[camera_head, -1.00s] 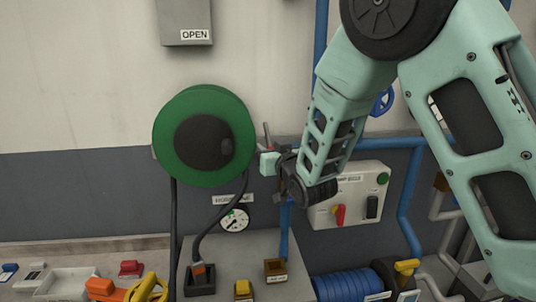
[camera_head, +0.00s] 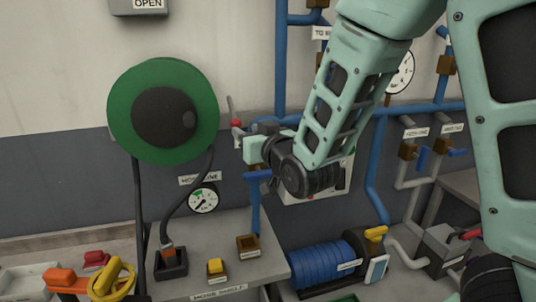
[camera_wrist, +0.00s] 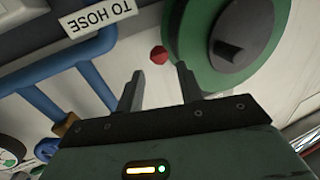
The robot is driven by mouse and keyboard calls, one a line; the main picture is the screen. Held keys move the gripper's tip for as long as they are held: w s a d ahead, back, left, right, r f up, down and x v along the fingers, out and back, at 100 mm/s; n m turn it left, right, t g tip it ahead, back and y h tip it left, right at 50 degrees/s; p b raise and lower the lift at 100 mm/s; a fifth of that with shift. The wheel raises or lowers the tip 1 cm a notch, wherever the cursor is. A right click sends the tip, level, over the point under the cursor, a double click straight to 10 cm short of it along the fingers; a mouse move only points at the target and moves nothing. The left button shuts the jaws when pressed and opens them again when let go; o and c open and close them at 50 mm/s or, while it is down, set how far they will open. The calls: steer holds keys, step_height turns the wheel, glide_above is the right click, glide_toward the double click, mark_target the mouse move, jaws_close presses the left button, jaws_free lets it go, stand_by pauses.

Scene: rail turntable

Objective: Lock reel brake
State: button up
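The green reel (camera_head: 203,95) with a dark hub hangs on the wall at left in the head view. A small red-ended lever (camera_head: 236,122) stands just right of it; I cannot tell whether it is the brake or its state. My gripper (camera_head: 240,142) is close to the lever's right and lower side. In the wrist view my gripper (camera_wrist: 160,73) has its two fingers apart with nothing held between them. A red knob (camera_wrist: 158,55) shows beyond the gap between the fingertips, beside the green reel (camera_wrist: 190,40).
Blue pipes (camera_head: 375,180) run along the wall behind my arm. A gauge (camera_head: 203,199) is below the reel. A grey bench (camera_head: 215,280) with a yellow knob (camera_head: 215,267) stands below. A blue cylinder (camera_head: 318,263) sits to the right. A wall panel is partly hidden by my arm.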

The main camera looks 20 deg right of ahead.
steer(key=s+b, duration=0.1)
steer(key=b, duration=0.1)
steer(key=s+b, duration=0.2)
steer(key=shift+d+f, duration=0.2)
steer(key=shift+f, duration=0.1)
steer(key=shift+s+d+r+b, duration=0.1)
steer(key=shift+s+b, duration=0.8)
steer(key=shift+b, duration=0.4)
steer(key=shift+s+d+r+b, duration=0.15)
steer(key=shift+s+b, duration=0.7)
steer(key=shift+b, duration=0.45)
steer(key=shift+s+d+r+b, duration=0.1)
steer(key=shift+s+b, duration=0.8)
steer(key=shift+b, duration=0.4)
